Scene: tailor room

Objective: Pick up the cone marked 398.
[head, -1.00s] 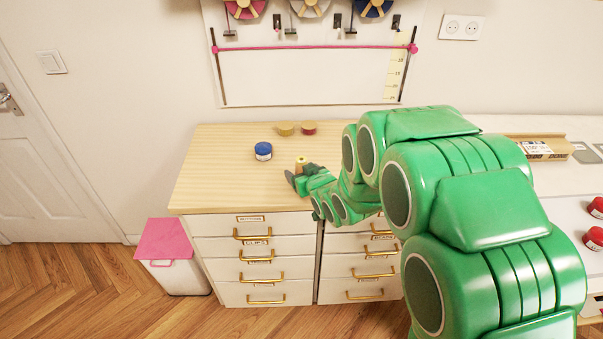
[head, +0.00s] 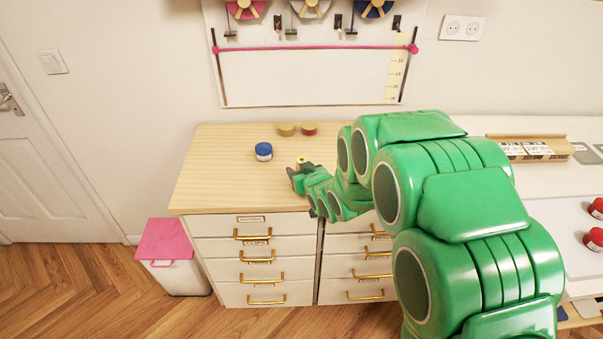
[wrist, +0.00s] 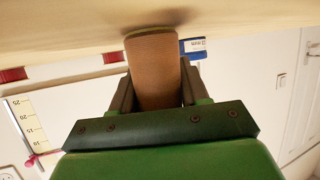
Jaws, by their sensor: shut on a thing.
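A small tan cone with a yellowish top (head: 302,161) is on or just above the wooden top of the drawer cabinet, near its front middle. In the wrist view the brown cone (wrist: 155,68) stands between my two fingers, with an olive rim at its end by the tabletop. My gripper (head: 299,175) is shut on it, a finger on each side. I cannot tell whether the cone is clear of the wood. No number is readable on it.
A blue container (head: 263,151) stands left of and behind my gripper. A yellow container (head: 286,129) and a red container (head: 309,128) stand near the wall. The cabinet top (head: 215,180) is clear on the left. A pink-lidded bin (head: 165,240) stands on the floor.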

